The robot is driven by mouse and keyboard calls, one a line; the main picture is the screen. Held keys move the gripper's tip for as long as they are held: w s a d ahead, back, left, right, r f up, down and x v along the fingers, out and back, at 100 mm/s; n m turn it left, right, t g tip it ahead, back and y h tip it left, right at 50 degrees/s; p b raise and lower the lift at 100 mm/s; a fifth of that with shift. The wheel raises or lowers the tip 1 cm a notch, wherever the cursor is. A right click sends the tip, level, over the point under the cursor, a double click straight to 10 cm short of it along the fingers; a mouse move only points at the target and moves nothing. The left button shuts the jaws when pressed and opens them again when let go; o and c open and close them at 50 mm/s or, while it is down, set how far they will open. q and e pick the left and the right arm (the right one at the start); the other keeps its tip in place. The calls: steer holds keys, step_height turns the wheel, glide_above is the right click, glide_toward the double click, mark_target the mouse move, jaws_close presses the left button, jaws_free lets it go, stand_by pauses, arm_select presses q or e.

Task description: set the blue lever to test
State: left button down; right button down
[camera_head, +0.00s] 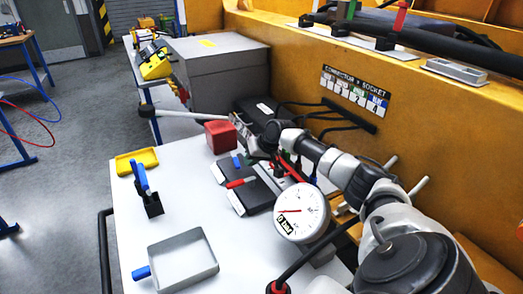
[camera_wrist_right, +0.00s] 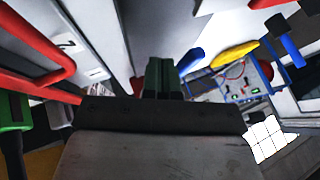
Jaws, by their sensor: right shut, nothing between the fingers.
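A blue lever (camera_head: 140,178) stands up from a small black base on the white table in the head view. It leans slightly, and no readable position mark shows beside it. My right gripper (camera_head: 243,148) is at the end of the arm reaching in from the lower right, beyond the gauge and well to the right of this lever. In the right wrist view its dark fingers (camera_wrist_right: 161,78) are shut and empty. A blue rounded end (camera_wrist_right: 188,60) and a blue bar (camera_wrist_right: 286,40) also show there; I cannot tell whether either is the lever. My left gripper is out of view.
A red block (camera_head: 221,136), a yellow tray (camera_head: 137,162), a grey open tray (camera_head: 183,262) and a black device with a red bar (camera_head: 248,184) sit on the table. A round gauge (camera_head: 301,212) stands near my right arm. An orange wall (camera_head: 300,65) rises behind.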

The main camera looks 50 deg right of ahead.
steer(key=shift+w+a, duration=0.25)
steer(key=shift+a, duration=0.35)
